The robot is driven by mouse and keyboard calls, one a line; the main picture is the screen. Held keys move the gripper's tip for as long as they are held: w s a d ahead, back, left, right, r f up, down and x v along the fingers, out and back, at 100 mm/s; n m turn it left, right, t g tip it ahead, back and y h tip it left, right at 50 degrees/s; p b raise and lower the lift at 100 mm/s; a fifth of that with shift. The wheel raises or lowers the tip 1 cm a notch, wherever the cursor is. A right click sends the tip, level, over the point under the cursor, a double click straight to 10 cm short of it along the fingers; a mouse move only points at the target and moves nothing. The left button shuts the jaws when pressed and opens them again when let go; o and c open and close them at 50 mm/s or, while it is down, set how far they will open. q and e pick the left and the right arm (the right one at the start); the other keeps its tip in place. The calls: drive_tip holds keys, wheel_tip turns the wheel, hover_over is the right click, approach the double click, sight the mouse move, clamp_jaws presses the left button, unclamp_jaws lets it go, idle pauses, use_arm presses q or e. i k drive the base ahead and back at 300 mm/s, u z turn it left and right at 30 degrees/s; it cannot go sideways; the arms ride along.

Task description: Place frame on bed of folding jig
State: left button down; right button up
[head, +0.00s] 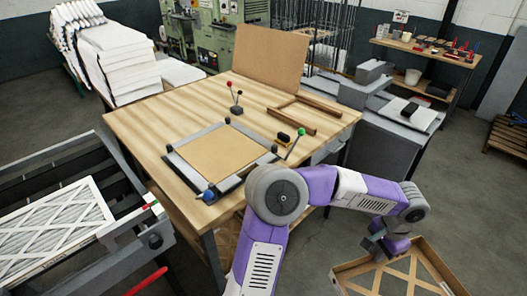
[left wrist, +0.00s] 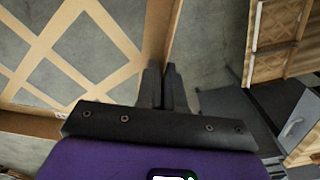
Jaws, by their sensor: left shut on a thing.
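The frame (head: 440,265) is a shallow tan cardboard tray with diagonal lattice strips, at the lower right of the head view, off the table. My left gripper (head: 376,248) is shut on its wall. In the left wrist view the fingers (left wrist: 163,78) pinch the wall of the frame (left wrist: 112,36), and the lattice spreads to the left. The folding jig (head: 181,168) lies on the table, with grey rails around a flat tan bed (head: 215,152); no frame stands on it. My right gripper is not in view.
The wooden table (head: 135,117) also bears a U-shaped wooden piece (head: 306,124), a red-and-black-knobbed device (head: 236,106) and an upright brown board (head: 271,56). A white pleated filter (head: 60,228) lies on the left rack. Grey equipment (head: 400,118) stands right of the table.

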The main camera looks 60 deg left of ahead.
sight(222, 150)
drive_tip(key=u, duration=0.05)
drive_tip(key=k, duration=0.55)
drive_tip(key=u, duration=1.55)
